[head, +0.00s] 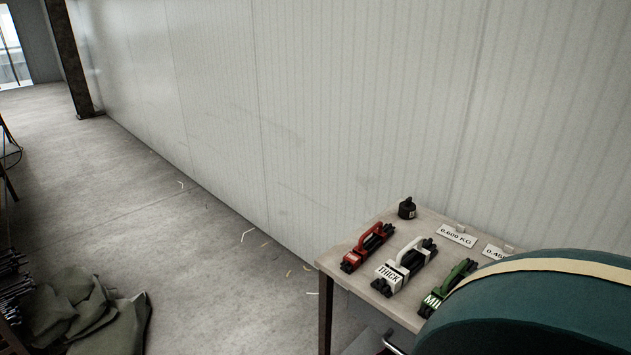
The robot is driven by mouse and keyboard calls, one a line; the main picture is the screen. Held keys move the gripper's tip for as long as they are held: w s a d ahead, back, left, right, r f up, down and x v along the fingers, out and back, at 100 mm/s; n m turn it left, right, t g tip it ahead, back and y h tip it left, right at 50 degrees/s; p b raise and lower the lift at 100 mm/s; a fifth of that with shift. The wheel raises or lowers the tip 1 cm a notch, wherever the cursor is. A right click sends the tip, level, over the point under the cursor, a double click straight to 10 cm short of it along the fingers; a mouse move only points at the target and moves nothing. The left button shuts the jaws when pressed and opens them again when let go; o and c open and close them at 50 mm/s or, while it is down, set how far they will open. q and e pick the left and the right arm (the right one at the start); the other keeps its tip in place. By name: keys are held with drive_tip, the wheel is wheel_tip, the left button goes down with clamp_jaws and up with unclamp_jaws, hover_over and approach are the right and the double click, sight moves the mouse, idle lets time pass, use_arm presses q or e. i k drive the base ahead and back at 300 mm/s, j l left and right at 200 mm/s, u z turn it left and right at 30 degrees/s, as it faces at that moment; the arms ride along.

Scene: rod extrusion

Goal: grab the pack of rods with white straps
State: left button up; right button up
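The pack of rods with white straps (406,264) lies on a small table (341,264) at the lower right. It is a bundle of dark rods with a white handle and a white label reading "THICK". A similar pack with red straps (367,246) lies to its left, and one with green straps (447,288) lies to its right, partly hidden by a large teal rounded object. Neither of my grippers shows in the head view.
The teal object (530,310) with a cream band blocks the table's right side. A black weight (407,208) and a "0.600 KG" card (457,236) stand at the back. A wall (330,110) runs behind the table. Grey-green cloth (85,315) lies lower left; the floor between is mostly clear.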

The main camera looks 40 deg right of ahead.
sight(388, 281)
drive_tip(key=i+z, duration=0.15)
drive_tip(key=i, duration=0.65)
drive_tip(key=i+j+z, duration=0.15)
drive_tip(key=i, duration=0.65)
drive_tip(key=i+l+z, duration=0.1)
drive_tip(key=i+z, duration=0.4)
drive_tip(key=i, duration=0.2)
drive_tip(key=i+j+z, duration=0.15)
drive_tip(key=i+z, duration=0.3)
drive_tip(key=i, duration=0.2)
drive_tip(key=z, duration=0.4)
drive_tip(key=i+z, duration=0.1)
drive_tip(key=z, duration=0.3)
drive_tip(key=j+z, duration=0.1)
drive_tip(key=z, duration=0.35)
drive_tip(key=i+j+z, duration=0.1)
drive_tip(key=z, duration=2.05)
drive_tip(key=i+z, duration=0.15)
drive_tip(key=z, duration=0.15)
drive_tip(key=i+z, duration=0.15)
drive_tip(key=z, duration=0.15)
drive_tip(key=i, duration=0.2)
